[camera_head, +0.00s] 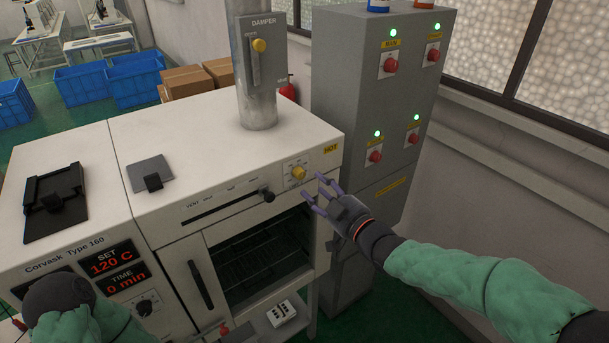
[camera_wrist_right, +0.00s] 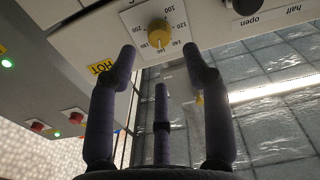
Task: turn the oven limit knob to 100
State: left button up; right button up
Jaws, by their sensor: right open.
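The oven limit knob (camera_head: 299,172) is a small yellow dial on a white plate at the right end of the oven's front panel (camera_head: 240,200). In the right wrist view the knob (camera_wrist_right: 158,33) shows at the top, with scale numbers such as 100 and 120 around it. I cannot surely read its setting. My right gripper (camera_head: 317,188) is open and empty, its fingers just right of and below the knob. In the right wrist view its spread fingertips (camera_wrist_right: 161,62) point toward the knob, apparently without touching it. Of my left arm only a sleeve and dark part show.
A black slider knob (camera_head: 267,194) sits left of the dial on the panel, above the oven's open-looking chamber (camera_head: 262,262). A yellow HOT label (camera_head: 330,149) is near the corner. A grey cabinet (camera_head: 345,100) with red switches stands behind, right. A flue pipe (camera_head: 256,90) rises behind the dial.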

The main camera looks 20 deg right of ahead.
aim_at(302, 175)
jog(key=shift+p+x, duration=0.45)
jog(key=shift+x, duration=2.6)
